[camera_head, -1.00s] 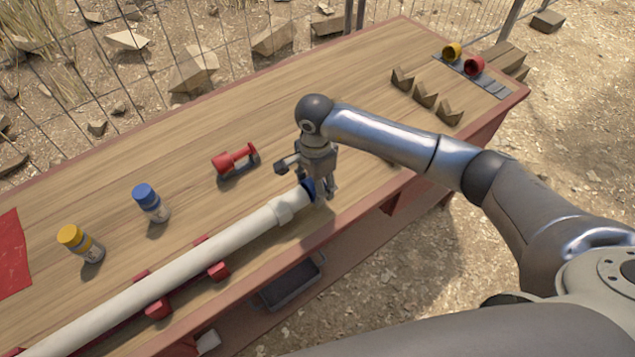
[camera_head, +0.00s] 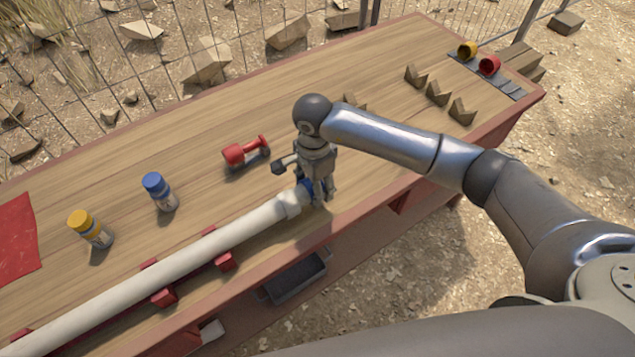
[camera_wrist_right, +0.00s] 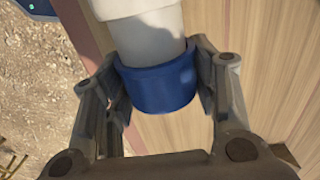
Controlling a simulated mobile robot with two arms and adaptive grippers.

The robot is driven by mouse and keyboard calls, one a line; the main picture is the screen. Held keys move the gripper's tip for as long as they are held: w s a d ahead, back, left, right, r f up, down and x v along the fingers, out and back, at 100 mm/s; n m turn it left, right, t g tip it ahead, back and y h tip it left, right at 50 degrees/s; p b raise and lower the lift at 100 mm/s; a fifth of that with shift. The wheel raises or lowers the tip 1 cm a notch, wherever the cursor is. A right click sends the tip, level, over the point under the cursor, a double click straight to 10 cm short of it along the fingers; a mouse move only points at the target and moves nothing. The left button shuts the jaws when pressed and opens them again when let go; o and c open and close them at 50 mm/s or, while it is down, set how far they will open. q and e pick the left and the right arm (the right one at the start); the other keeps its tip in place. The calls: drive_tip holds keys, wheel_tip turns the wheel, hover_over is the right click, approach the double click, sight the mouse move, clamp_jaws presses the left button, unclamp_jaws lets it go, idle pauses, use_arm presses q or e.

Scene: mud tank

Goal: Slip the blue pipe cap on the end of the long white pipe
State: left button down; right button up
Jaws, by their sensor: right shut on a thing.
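The long white pipe (camera_head: 180,260) lies across red supports on the workbench, with a thicker collar (camera_head: 287,205) near its right end. My right gripper (camera_head: 318,192) is at that end, shut on the blue pipe cap (camera_head: 306,186). In the right wrist view, the fingers hold the blue cap (camera_wrist_right: 160,88) from both sides. The white pipe (camera_wrist_right: 150,38) runs into the cap's open side, and a short stretch of pipe shows between cap and collar. How deep the pipe sits inside is hidden. My left gripper is out of view.
A dark tray (camera_head: 295,278) is below the front edge.

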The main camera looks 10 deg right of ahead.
drive_tip(key=shift+s+a, duration=0.2)
drive_tip(key=shift+a, duration=0.45)
drive_tip(key=o, duration=0.9)
